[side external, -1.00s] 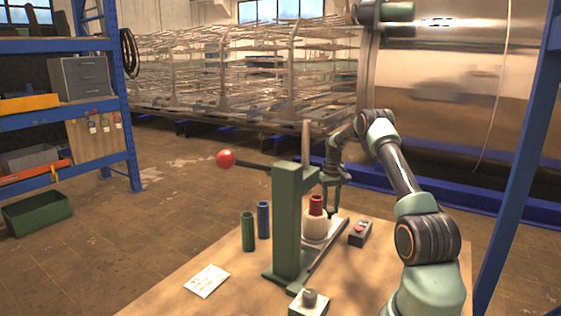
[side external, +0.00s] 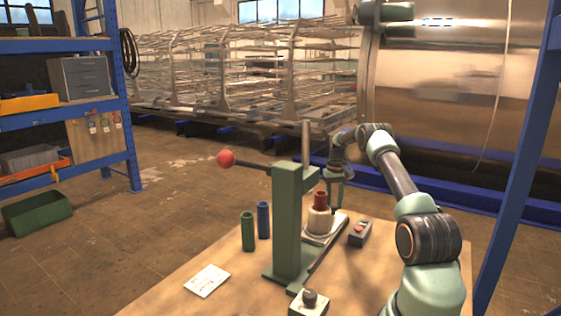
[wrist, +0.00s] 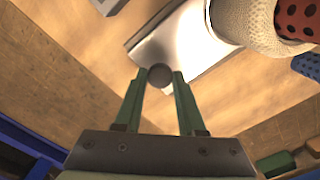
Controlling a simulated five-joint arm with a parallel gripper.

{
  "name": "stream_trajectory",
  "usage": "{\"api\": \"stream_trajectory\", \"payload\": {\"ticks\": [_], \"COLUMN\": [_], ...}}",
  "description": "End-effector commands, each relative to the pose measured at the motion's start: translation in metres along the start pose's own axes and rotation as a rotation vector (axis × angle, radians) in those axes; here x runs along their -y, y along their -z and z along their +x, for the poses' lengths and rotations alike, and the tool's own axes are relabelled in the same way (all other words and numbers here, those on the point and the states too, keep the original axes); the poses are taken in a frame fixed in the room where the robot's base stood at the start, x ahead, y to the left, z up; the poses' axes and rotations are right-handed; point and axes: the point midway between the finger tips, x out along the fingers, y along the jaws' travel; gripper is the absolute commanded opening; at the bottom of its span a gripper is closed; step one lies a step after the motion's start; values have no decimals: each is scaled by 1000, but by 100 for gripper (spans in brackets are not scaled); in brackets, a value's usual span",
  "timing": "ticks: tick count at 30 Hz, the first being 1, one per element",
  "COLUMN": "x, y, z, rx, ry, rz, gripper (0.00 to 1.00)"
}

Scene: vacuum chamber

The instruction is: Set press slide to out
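The press has a green column (side external: 288,222) on the table, with a red-balled lever (side external: 226,158) pointing left. Its pale slide plate (side external: 338,221) carries a white round holder (side external: 319,222) with a red tube (side external: 320,200) upright in it, to the right of the column. In the wrist view the plate (wrist: 172,48) ends at a dark round knob (wrist: 160,75). My gripper (wrist: 159,76) has its two green fingers on either side of this knob and looks closed on it. In the side view my gripper (side external: 336,190) is behind the press, and its fingertips are partly hidden.
A green tube (side external: 248,231) and a blue tube (side external: 263,220) stand left of the column. A small box with red buttons (side external: 360,233) lies right of the slide. A white card (side external: 207,281) and a knobbed block (side external: 309,302) are at the front.

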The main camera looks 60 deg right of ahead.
Motion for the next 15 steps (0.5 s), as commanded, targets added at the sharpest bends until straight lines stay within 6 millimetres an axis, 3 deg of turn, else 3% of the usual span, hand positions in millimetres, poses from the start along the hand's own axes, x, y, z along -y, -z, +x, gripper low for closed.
{"api": "stream_trajectory", "payload": {"ticks": [1, 2, 3, 15], "x": [-4, -4, -4, -3], "y": [5, 5, 5, 3], "z": [-2, -2, -2, -8], "rx": [-23, -23, -22, -16], "ry": [-4, -4, -4, -3], "rz": [6, 6, 6, 5], "gripper": [54, 66, 69, 69]}}
